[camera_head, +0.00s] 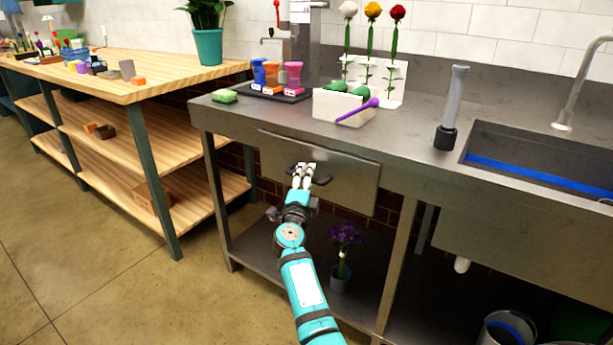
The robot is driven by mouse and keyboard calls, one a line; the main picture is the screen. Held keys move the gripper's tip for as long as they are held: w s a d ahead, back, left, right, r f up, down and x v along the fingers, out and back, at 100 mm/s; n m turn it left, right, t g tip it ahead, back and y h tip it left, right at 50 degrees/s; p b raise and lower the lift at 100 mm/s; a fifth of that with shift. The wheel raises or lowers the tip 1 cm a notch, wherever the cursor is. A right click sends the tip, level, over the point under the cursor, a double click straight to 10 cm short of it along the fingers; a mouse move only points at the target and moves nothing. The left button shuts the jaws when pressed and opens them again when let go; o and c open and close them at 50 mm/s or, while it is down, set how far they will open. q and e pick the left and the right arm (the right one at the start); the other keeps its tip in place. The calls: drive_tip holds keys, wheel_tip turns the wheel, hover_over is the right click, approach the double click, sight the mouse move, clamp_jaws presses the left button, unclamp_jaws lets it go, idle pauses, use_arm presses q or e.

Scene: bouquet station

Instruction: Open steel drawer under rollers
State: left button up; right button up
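The steel drawer (350,182) is under the steel counter's left half, and its flat front looks shut or nearly so. A dark bar handle (324,181) shows in part on its front. My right gripper (303,174) is at the handle, in front of the drawer, and hides the handle's middle. Its pale fingertips are close together. I cannot tell whether they grip the handle. My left gripper is out of view.
The steel counter (415,133) carries a dark tray (257,92) with blue, orange and pink items, a white box (327,105) and flowers on a stand. A potted purple flower (341,278) stands on the shelf below the drawer. A wooden bench (170,66) is at left, with open floor in front.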

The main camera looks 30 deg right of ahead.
clamp_jaws()
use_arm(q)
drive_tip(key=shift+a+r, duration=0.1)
use_arm(e)
drive_tip(key=shift+s, duration=0.1)
idle(0.4)
